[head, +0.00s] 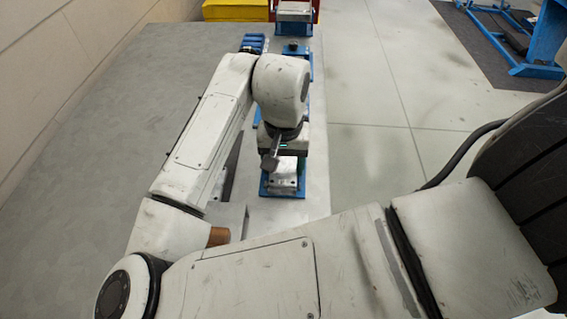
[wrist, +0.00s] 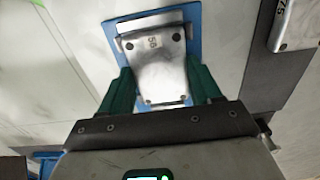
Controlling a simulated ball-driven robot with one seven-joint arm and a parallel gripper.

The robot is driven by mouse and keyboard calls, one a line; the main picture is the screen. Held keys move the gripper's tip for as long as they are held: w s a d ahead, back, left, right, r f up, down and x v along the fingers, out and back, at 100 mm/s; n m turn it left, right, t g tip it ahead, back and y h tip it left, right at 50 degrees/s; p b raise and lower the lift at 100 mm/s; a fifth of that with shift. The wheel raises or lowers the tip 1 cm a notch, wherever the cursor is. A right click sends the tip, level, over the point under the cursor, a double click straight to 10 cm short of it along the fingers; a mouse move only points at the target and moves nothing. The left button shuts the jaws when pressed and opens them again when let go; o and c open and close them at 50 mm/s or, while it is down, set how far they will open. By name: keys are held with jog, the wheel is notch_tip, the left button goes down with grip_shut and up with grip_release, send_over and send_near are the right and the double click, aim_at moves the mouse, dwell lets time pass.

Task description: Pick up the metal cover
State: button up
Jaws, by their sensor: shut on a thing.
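The metal cover (wrist: 160,75) is a silver plate with a number stamped on it and dark holes near its corners. In the wrist view it lies between the two green fingers of my gripper (wrist: 160,92), which are shut on its sides. A blue base (wrist: 194,14) shows around and behind the cover. In the head view the cover (head: 284,178) is at the blue base, just below my gripper (head: 270,160). My wrist hides part of it there. I cannot tell whether the cover touches the base.
More blue fixtures (head: 253,43) stand farther along the pale bench strip (head: 314,150). A yellow box (head: 235,11) and a red holder with a metal part are at the far end. Another numbered metal part (wrist: 293,22) lies at the upper right in the wrist view. Grey surface at left is clear.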

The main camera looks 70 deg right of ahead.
aim_at(286, 170)
jog(key=shift+r+p, duration=0.55)
jog(key=shift+r, duration=0.1)
jog(key=r+p, duration=0.3)
jog(key=shift+s+a+r, duration=0.15)
jog(key=shift+s, duration=0.2)
jog(key=s+a+r+p, duration=0.2)
jog(key=s+r+p, duration=0.2)
jog(key=s, duration=0.2)
jog(key=s+a+r+p, duration=0.3)
jog(key=s+r+p, duration=0.1)
jog(key=s, duration=0.2)
jog(key=shift+a+r+p, duration=0.15)
jog(key=shift+a+p, duration=0.1)
jog(key=shift+p, duration=0.05)
